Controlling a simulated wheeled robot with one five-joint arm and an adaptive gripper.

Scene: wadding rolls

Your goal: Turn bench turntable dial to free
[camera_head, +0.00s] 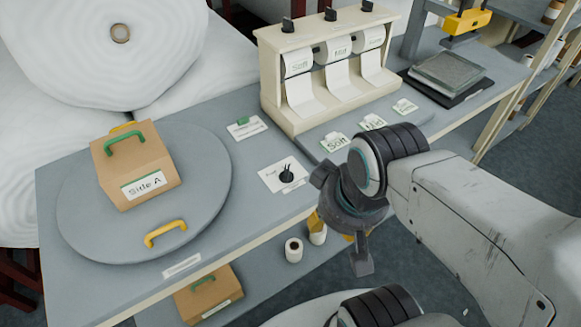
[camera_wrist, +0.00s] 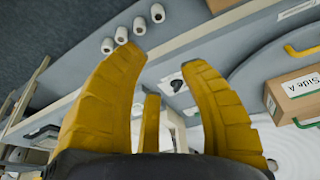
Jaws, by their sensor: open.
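The turntable dial (camera_head: 287,175) is a small black knob on a white plate on the bench, right of the round grey turntable (camera_head: 85,215). It also shows in the wrist view (camera_wrist: 176,85), between the fingers. Its printed labels are too small to read. The turntable carries a cardboard box (camera_head: 137,171) marked "Side A" with a green handle, and a yellow handle (camera_head: 165,232) sits near its front edge. My gripper (camera_wrist: 165,80) has its yellow fingers spread and empty. In the head view it is right of and nearer than the dial, apart from it.
A cream dispenser (camera_head: 325,75) with paper rolls labelled "Soft", "Mid" and "Firm" and black knobs on top stands behind the dial. Small label cards (camera_head: 334,142) lie before it. Large white wadding rolls (camera_head: 130,40) stand back left. White rolls (camera_head: 294,249) and another box (camera_head: 210,295) are on a lower shelf.

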